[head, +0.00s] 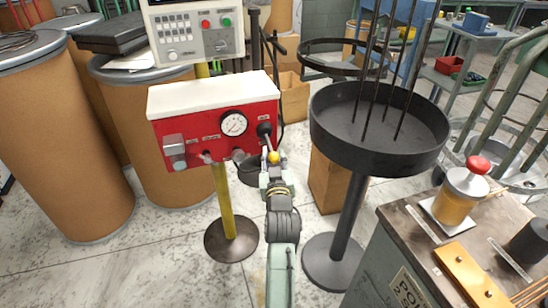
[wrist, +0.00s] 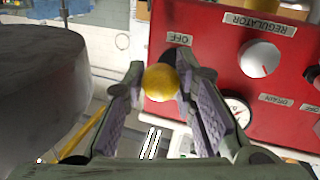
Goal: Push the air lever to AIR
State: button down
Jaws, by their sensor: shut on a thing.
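The air lever's yellow ball knob (head: 273,157) sits between the fingers of my gripper (head: 274,160), at the lower right of the red air panel (head: 198,127). In the wrist view the yellow knob (wrist: 160,83) lies between the purple-padded fingers of my gripper (wrist: 161,80), which are shut on it. An OFF label (wrist: 178,38) shows upside down on the red panel (wrist: 220,40), close to the knob. The lever's black pivot (head: 264,129) shows at the panel's right end. The lever's shaft is mostly hidden, and I see no readable AIR label.
A round gauge (head: 233,123) is on the panel, which stands on a yellow post (head: 224,200). A black round tray (head: 379,128) on a stand is close on the right. Brown drums (head: 62,140) stand left. A cabinet (head: 400,245) with a glass jar is at lower right.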

aim_at(275, 154)
jog(key=shift+s+r+p, duration=0.2)
jog(key=shift+r+p, duration=0.65)
jog(key=shift+r, duration=1.25)
jog(key=shift+w+r+p, duration=0.15)
jog(key=shift+r+p, duration=0.25)
jog(key=shift+r, duration=0.3)
jog(key=shift+w+r+p, duration=0.15)
jog(key=shift+r+p, duration=0.2)
jog(key=shift+r, duration=0.3)
jog(key=c, duration=1.3)
grip_release()
jog(key=shift+f, duration=0.25)
jog(key=s, duration=1.2)
jog(key=shift+d, duration=0.35)
